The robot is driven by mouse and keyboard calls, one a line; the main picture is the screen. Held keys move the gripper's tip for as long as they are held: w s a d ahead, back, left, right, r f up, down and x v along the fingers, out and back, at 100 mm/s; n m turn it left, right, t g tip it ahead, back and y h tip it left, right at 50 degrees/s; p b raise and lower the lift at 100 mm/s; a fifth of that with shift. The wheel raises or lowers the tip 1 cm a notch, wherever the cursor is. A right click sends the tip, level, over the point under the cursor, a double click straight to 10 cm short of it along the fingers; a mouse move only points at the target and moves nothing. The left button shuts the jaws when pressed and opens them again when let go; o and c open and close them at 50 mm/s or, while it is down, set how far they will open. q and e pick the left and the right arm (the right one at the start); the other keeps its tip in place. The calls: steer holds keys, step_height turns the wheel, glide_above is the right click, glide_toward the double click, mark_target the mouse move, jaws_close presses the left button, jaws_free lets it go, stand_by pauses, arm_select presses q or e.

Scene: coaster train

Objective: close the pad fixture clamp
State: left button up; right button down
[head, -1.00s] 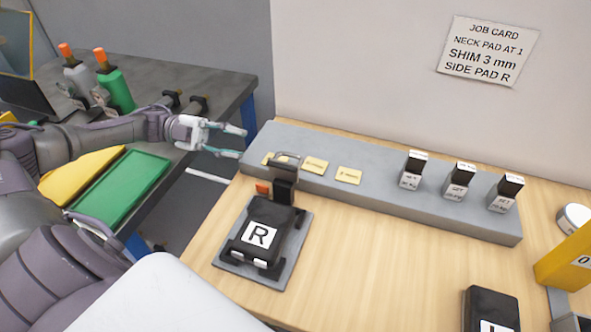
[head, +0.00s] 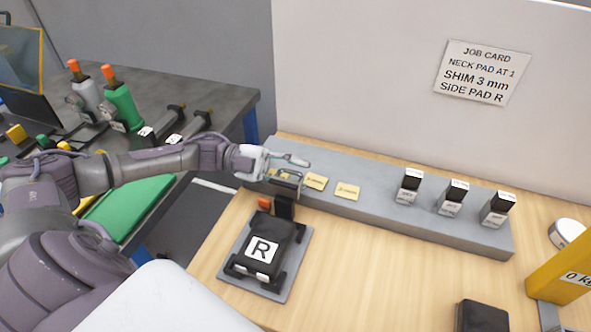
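The pad fixture (head: 228,270) is a grey plate on the wooden bench, holding a black side pad (head: 263,247) marked R. My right gripper is not in view.
A grey raised shelf (head: 375,212) runs behind the fixture, with yellow shim cards (head: 347,192) and several black-topped blocks (head: 451,198). Another black pad (head: 482,316) lies at the lower right near a yellow bracket (head: 562,268). The bench between is clear.

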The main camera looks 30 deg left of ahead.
arm_select(q)
jaws_close()
steer(key=shift+r, duration=0.1)
